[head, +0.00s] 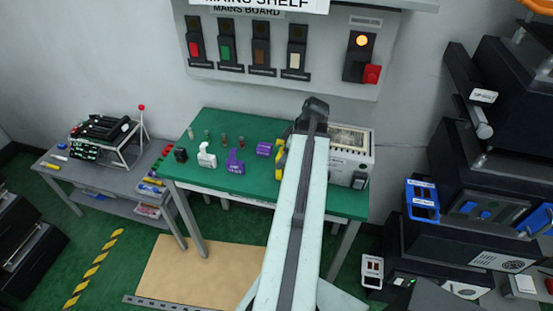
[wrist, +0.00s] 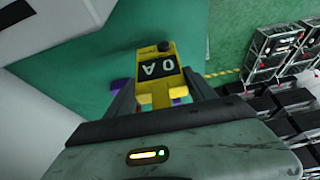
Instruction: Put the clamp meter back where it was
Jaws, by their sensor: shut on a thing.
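The clamp meter (wrist: 160,66) is yellow with a dark display in the wrist view. It sits between the two fingers of my gripper (wrist: 160,92), which is shut on it. In the head view a yellow part of the clamp meter (head: 280,160) shows just left of my arm, over the green-topped table (head: 225,125). My arm hides the rest of it and my gripper there. I cannot tell whether the meter touches the table.
Purple blocks (head: 235,163), a white piece (head: 207,155) and a black piece (head: 180,154) stand on the table's left half. A grey instrument box (head: 350,155) stands right of my arm. A switch board (head: 275,60) hangs behind. Dark equipment (head: 480,150) stacks at right.

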